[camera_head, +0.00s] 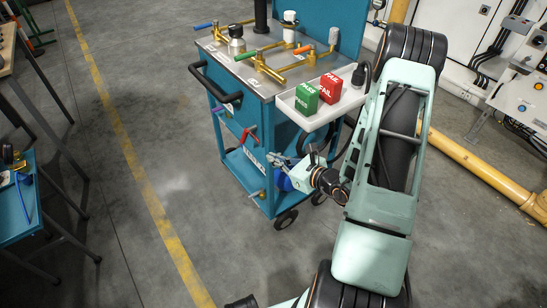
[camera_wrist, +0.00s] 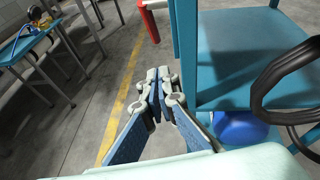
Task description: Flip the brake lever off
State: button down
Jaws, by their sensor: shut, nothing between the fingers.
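My gripper (camera_head: 276,158) is beside the near end of the teal cart (camera_head: 236,171), below the cart's top and above its lower shelf. In the wrist view my gripper (camera_wrist: 158,82) has its fingertips together with nothing between them. A red lever (camera_head: 248,133) is on the near face of the cart, up and left of my gripper; it may be the brake lever. In the wrist view a red part with a white edge (camera_wrist: 149,20) shows at the top, beyond the fingertips and apart from them. Its full shape is cut off there.
The cart top holds brass valve fittings (camera_head: 268,66) with coloured handles. A side tray (camera_head: 310,112) bears a green block (camera_head: 306,98) and a red block (camera_head: 330,87). A blue cylinder (camera_wrist: 240,128) and a black hose (camera_wrist: 276,80) are right of my gripper.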

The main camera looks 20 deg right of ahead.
aim_at(245, 136)
jog(key=w+a+b, duration=0.1)
jog(key=w+a, duration=0.3)
jog(key=w, duration=0.5)
jog(key=shift+a+f+b, duration=0.35)
jog(key=shift+a+b, duration=0.05)
jog(key=shift+f, duration=0.1)
jog(key=w+t+b, duration=0.1)
jog(key=b, duration=0.2)
jog(key=shift+w+a+y, duration=0.2)
jog(key=shift+y, duration=0.1)
